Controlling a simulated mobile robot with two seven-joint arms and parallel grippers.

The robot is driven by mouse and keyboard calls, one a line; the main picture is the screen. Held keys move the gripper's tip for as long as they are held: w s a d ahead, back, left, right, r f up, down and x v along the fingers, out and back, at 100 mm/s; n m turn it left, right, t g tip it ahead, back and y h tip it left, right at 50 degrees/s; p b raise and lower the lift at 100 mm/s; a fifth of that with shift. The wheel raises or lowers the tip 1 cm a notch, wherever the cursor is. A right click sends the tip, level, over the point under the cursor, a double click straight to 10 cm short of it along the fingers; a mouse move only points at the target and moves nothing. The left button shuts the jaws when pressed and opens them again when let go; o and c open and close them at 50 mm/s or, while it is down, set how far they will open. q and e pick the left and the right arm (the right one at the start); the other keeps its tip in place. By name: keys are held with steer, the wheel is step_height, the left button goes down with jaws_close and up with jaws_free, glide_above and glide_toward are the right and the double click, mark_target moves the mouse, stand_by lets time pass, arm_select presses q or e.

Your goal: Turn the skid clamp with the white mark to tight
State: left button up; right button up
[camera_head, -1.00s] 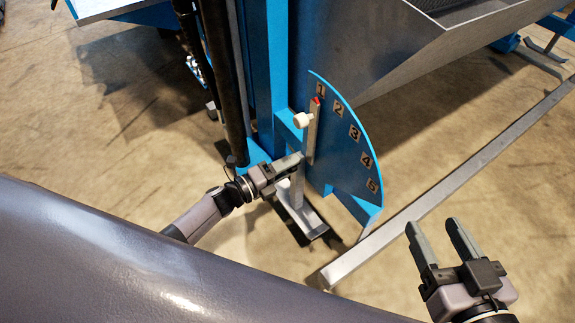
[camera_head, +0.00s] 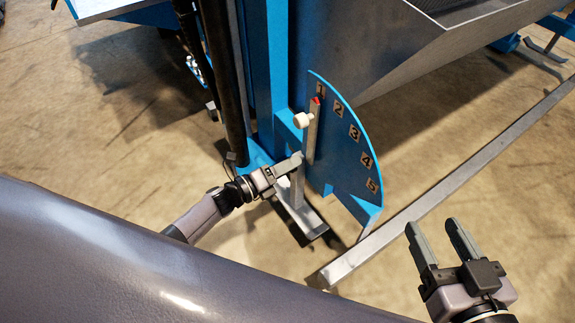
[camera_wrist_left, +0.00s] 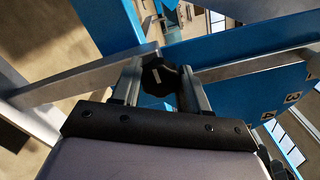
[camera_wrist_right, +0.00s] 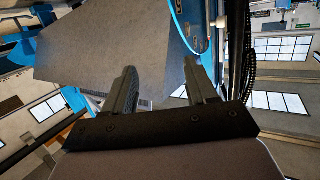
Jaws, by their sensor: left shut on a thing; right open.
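The skid clamp is a black lobed knob (camera_wrist_left: 159,78) with a small white mark, seen in the left wrist view. It sits between the fingers of my left gripper (camera_wrist_left: 160,84), which is shut on it. In the head view my left gripper (camera_head: 292,164) reaches to the top of a grey metal skid foot (camera_head: 300,214), beside the blue plate; its fingers hide the knob there. My right gripper (camera_head: 434,228) is open and empty at the lower right, away from the machine.
A blue quadrant plate (camera_head: 345,160) numbered 1 to 5 stands right of the clamp. Its grey lever (camera_head: 313,140), with a white knob (camera_head: 302,120) and red tip, points near 1. A long grey floor rail (camera_head: 440,200) runs between the plate and my right gripper.

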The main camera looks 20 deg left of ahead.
arm_select(q)
steer(key=o, duration=1.1)
steer(key=shift+a, duration=0.1)
steer(key=shift+c, duration=0.2)
steer(key=shift+s, duration=0.1)
steer(key=p+v, duration=0.2)
steer(key=v, duration=0.5)
arm_select(e)
steer(key=shift+w+a+m+g, duration=0.35)
steer(key=shift+a+m+g, duration=0.05)
steer(key=shift+a+g, duration=0.25)
steer(key=shift+s+f, duration=0.2)
